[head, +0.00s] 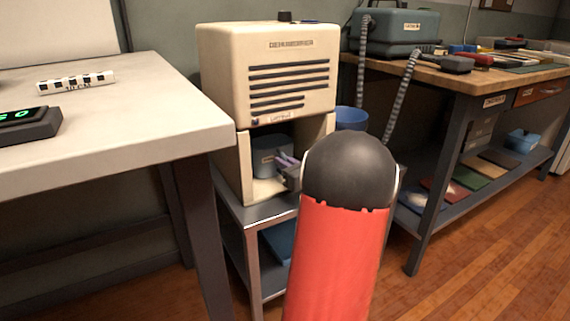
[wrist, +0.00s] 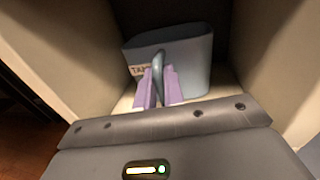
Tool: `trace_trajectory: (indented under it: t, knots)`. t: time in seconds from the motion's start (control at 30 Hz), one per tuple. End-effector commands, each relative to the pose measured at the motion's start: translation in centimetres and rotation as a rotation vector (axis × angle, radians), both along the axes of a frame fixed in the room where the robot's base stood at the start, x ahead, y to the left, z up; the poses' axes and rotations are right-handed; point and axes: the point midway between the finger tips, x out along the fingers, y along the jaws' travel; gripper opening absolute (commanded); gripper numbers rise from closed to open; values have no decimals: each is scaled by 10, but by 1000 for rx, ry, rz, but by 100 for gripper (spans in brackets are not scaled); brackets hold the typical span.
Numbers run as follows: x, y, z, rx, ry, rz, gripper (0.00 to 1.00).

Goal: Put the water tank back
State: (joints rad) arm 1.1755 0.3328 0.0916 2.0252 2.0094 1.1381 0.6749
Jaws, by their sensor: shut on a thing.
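The water tank (wrist: 190,55) is a grey-blue bin with a label and a curved handle on its front. It sits inside the lower opening of the cream dehumidifier (head: 265,75). In the head view the tank (head: 268,158) shows in that opening, partly hidden by my gripper and arm. My gripper (wrist: 158,86) has purple fingers, one on each side of the handle, and is shut on it. In the head view my gripper (head: 286,160) is small at the opening's right side. The tank's rear is in shadow.
The dehumidifier stands on a grey metal stand (head: 255,212). A white table (head: 120,100) is close on the left. A wooden workbench (head: 480,75) with several items is on the right. A blue bin (head: 351,118) is behind my arm.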

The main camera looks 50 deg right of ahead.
Motion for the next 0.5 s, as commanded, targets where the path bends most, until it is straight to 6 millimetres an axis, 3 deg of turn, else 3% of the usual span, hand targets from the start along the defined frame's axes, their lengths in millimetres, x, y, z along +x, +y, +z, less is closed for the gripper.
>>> trace_trajectory:
  t: [0.13, 0.17, 0.33, 0.5]
  knots:
    - [0, 0, -4, 0, 0, 0, 0]
    - [0, 0, -4, 0, 0, 0, 11]
    - [0, 0, -3, 0, 0, 0, 32]
    - [0, 0, -3, 0, 0, 0, 32]
